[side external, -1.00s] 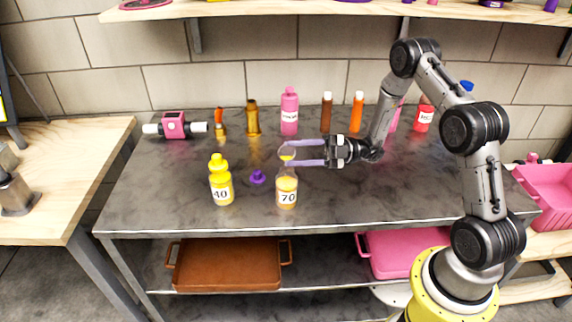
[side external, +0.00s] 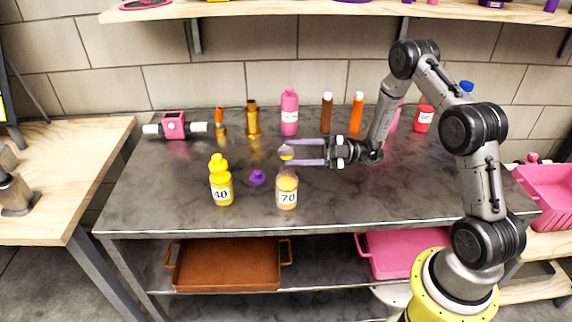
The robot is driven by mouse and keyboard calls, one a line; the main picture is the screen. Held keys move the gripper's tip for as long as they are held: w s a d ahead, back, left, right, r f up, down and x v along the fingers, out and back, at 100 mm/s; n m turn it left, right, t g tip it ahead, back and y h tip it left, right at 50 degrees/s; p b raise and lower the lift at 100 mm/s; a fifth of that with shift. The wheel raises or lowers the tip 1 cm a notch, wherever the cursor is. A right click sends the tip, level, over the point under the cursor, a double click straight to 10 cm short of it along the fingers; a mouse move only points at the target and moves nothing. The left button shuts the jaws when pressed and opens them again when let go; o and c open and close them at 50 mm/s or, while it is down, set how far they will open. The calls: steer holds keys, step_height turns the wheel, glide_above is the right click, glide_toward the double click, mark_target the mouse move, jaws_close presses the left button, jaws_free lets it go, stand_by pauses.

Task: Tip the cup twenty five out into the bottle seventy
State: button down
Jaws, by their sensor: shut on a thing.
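The bottle seventy (side external: 287,191) stands upright near the front middle of the bench, clear with yellow contents and a white "70" label. My gripper (side external: 288,152) reaches in from the right, its two pale purple fingers shut on a small clear cup (side external: 286,154). Some yellow shows low in the cup. The cup is above or slightly behind the bottle's mouth in this view. Its exact tilt and any printed number are too small to tell. A purple stopper (side external: 257,177) lies on the bench left of the bottle.
A yellow bottle labelled "40" (side external: 220,181) stands left of the stopper. A pink bottle (side external: 289,112), brown bottle (side external: 326,112), orange bottle (side external: 357,113) and amber bottle (side external: 253,119) line the back. A pink-and-white device (side external: 174,127) is at back left. The bench front left is clear.

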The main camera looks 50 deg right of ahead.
steer(key=shift+d+m, duration=0.1)
steer(key=shift+m, duration=0.3)
stand_by(0.3)
stand_by(0.8)
